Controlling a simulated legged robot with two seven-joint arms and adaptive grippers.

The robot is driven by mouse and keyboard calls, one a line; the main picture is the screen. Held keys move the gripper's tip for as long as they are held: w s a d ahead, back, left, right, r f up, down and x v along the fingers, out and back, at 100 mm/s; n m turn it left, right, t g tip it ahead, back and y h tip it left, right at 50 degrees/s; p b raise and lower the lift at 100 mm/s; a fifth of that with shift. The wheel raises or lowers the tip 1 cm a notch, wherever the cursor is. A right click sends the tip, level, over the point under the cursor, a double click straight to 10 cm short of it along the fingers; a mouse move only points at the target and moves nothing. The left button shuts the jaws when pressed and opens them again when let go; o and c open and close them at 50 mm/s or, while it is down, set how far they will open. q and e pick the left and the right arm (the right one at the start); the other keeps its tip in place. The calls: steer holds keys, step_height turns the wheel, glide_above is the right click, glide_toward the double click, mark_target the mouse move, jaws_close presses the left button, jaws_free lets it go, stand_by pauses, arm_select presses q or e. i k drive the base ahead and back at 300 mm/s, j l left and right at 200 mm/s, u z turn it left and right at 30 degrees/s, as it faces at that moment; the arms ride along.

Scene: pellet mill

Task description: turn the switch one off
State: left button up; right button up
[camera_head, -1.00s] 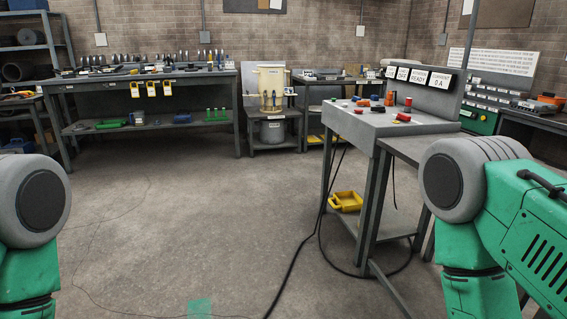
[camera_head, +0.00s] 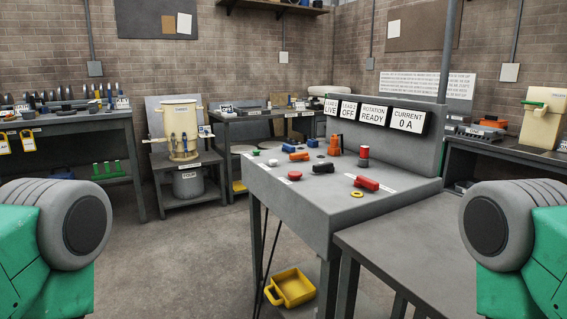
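The grey control console (camera_head: 300,205) stands right of centre with several controls on its sloped top. Its upright panel has four display signs; the leftmost sign (camera_head: 331,107) reads LIVE, the second OFF, the third ROTATION READY, the fourth CURRENT 0 A. On the top are a red-handled control (camera_head: 366,183), a blue and orange one (camera_head: 299,156), a black knob (camera_head: 322,168), a red button (camera_head: 294,175), a green one (camera_head: 256,152) and an orange upright block (camera_head: 334,146). The labels are too small to tell which is switch one. Neither gripper is in view; only my arm links show.
A grey table (camera_head: 420,255) adjoins the console at front right. A yellow bin (camera_head: 290,287) is under the console. A cream vessel (camera_head: 180,130) stands on a small bench behind. The floor left of the console is open.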

mark_target(286, 147)
steer(key=i+z, duration=0.15)
steer(key=i, duration=0.15)
steer(key=i+j+z, duration=0.15)
steer(key=z, duration=0.3)
steer(key=i+j+z, duration=0.1)
steer(key=j+z, duration=0.65)
steer(key=z, duration=0.15)
steer(key=i, duration=0.05)
